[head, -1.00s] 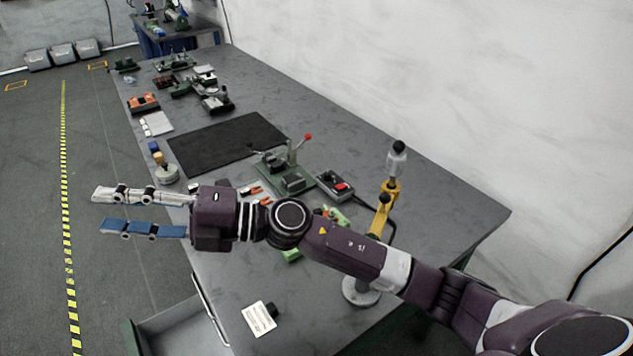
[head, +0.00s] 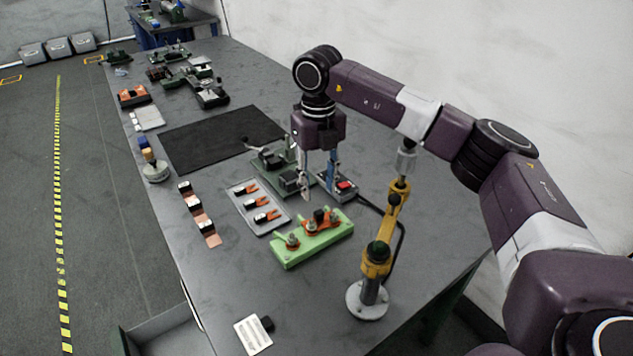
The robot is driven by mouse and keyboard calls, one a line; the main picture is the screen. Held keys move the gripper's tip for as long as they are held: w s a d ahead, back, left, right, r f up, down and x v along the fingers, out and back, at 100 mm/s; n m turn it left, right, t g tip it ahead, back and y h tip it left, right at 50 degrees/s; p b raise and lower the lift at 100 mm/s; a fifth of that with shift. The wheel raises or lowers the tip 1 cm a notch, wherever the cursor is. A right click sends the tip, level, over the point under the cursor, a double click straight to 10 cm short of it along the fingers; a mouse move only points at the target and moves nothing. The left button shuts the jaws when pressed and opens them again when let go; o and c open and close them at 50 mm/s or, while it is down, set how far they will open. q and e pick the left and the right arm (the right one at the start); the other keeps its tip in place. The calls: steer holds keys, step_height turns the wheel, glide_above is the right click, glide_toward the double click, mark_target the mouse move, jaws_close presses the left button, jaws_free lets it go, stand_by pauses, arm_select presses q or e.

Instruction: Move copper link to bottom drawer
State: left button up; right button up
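My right gripper (head: 318,188) points straight down over the table, its two fingers apart with nothing visible between them. It is just behind a light green block (head: 312,246) that carries copper-coloured pieces (head: 320,219) and dark knobs. A copper strip (head: 211,239) with small black-and-white blocks on it lies left of a grey tray. I cannot tell for sure which copper piece is the link. An open drawer (head: 165,335) shows at the lower left, below the table edge and cut off by the frame; its inside is only partly visible. My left gripper is not in view.
A grey tray (head: 246,191) holds red-and-black parts. A green lever press (head: 277,163) and a box with a red button (head: 346,186) stand by my gripper. A yellow post tool (head: 377,258) stands at right. A white card (head: 253,335) lies in front.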

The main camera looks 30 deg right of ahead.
mark_target(321, 219)
step_height(321, 219, down, 7)
steer(key=shift+f+p, duration=0.2)
steer(key=shift+p, duration=0.5)
steer(key=shift+c, duration=0.6)
jaws_close()
steer(key=c, duration=0.5)
jaws_free()
jaws_close()
steer(key=shift+r, duration=0.1)
steer(key=shift+w+b, duration=0.45)
steer(key=shift+w, duration=1)
steer(key=shift+r, duration=0.15)
